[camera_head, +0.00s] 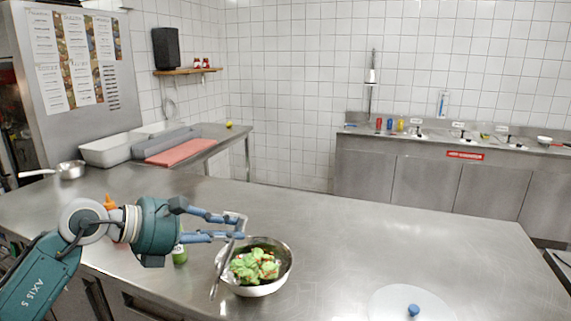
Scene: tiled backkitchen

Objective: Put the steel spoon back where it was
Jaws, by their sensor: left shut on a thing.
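My left gripper (238,226) reaches in from the left above the steel table. It is shut on the steel spoon (222,267), which hangs down tilted, its lower end toward the lower left. The spoon crosses in front of the left rim of a steel bowl (284,276). The bowl stands on the table and holds green leaves with red bits (253,266). I cannot tell whether the spoon touches the bowl or the table. My right gripper is out of view.
A green bottle (180,253) stands behind my left gripper, partly hidden, and an orange-tipped bottle (109,202) behind my arm. A pale round lid with a blue knob (413,310) lies at the front right. A pan (71,170) stands far left. The table's right side (400,240) is clear.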

